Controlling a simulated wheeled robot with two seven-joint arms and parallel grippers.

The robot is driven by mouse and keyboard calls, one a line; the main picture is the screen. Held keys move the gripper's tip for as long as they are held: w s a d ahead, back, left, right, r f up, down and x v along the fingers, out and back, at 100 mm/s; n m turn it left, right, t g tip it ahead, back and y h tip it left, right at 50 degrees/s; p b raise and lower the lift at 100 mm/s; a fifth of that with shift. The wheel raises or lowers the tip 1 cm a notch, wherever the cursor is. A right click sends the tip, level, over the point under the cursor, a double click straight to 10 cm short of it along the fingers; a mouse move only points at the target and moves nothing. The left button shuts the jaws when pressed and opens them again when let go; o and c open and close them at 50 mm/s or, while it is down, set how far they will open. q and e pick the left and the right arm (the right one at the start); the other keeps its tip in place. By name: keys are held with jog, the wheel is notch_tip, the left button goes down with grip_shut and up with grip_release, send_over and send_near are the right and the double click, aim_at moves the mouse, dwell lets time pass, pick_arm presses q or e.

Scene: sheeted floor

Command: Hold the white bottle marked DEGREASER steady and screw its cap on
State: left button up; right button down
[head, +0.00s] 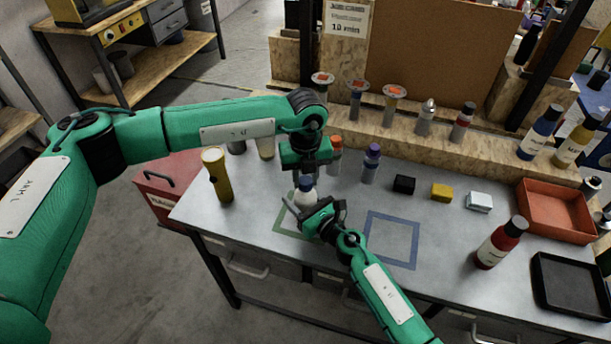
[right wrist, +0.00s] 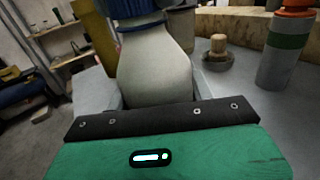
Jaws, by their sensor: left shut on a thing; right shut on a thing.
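The white bottle (head: 305,197) stands upright on the grey bench at the green square outline. Its label is not readable from here. My right gripper (head: 312,210) is shut on the bottle's body from the front. In the right wrist view the pale bottle (right wrist: 155,72) rises between its jaws. The blue cap (head: 306,183) is at the bottle's top, and its lower part also shows in the right wrist view (right wrist: 140,24). My left gripper (head: 305,172) is directly above, pointing down and shut on the cap. Whether the threads are engaged is hidden.
A yellow cylinder (head: 216,175) stands left of the bottle. An orange-topped bottle (head: 335,155) and a purple-topped bottle (head: 371,163) stand behind it. An empty blue square outline (head: 391,239) is to the right. A red bottle (head: 500,243) and an orange tray (head: 553,210) are farther right.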

pick_arm(q)
jog(key=m, duration=0.9)
jog(key=shift+m, duration=0.3)
jog(key=m, duration=0.4)
jog(key=shift+m, duration=0.3)
jog(key=m, duration=0.7)
jog(key=shift+m, duration=0.4)
jog(key=m, duration=1)
jog(key=shift+f+m, duration=0.1)
jog(key=shift+m, duration=0.3)
jog(key=o, duration=1.1)
